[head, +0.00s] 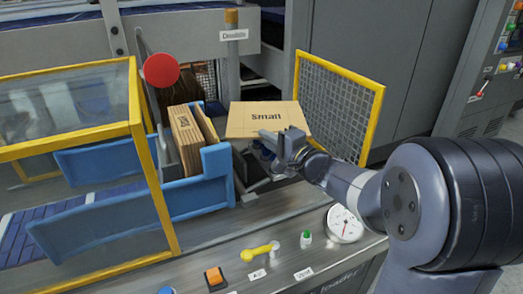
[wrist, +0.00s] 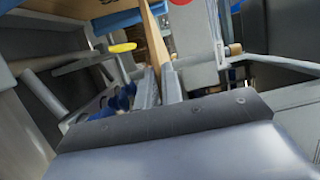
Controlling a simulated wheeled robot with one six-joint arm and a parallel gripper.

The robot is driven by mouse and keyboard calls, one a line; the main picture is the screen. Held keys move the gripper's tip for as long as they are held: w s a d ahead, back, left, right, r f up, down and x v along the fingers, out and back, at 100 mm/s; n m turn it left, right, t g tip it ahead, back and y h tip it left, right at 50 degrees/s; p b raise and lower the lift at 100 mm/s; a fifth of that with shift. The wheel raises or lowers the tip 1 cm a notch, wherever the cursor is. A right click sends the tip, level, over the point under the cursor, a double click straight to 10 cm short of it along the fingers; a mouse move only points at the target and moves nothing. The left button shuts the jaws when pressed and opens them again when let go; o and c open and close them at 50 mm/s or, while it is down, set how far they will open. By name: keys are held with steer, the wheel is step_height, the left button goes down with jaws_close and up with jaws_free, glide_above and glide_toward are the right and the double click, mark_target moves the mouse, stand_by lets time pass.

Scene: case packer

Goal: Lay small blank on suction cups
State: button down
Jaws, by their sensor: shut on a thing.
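The small blank (head: 266,118), a tan cardboard sheet marked "Small", is held up in the middle of the head view, its face toward the camera. My gripper (head: 284,148) is shut on its lower edge. In the wrist view the blank (wrist: 154,40) shows edge-on as a narrow tan strip, pinched between the two fingers of my gripper (wrist: 158,85). Small blue cup-like parts (wrist: 118,100) lie just left of the fingers there; they look like the suction cups. In the head view the blank and gripper mostly hide that spot. I cannot tell whether the blank touches them.
A blue magazine (head: 215,178) with more blanks (head: 187,142) stands left of the held blank. A red disc (head: 161,70) rises behind it. A yellow-framed mesh guard (head: 340,105) is close on the right. Buttons, a yellow lever (head: 259,251) and a gauge (head: 344,224) line the front panel.

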step_height(320, 180, down, 9)
steer(key=shift+r+b, duration=0.1)
steer(key=shift+b, duration=0.75)
steer(key=c, duration=2)
jaws_free()
steer(key=shift+f+b, duration=0.2)
steer(key=shift+b, duration=0.1)
steer(key=shift+c, duration=0.2)
steer(key=o, duration=0.5)
steer(key=shift+c, duration=0.2)
steer(key=v, duration=0.7)
steer(key=shift+s+d+r+p, duration=0.15)
steer(key=shift+s+d+p, duration=0.1)
steer(key=shift+p, duration=0.15)
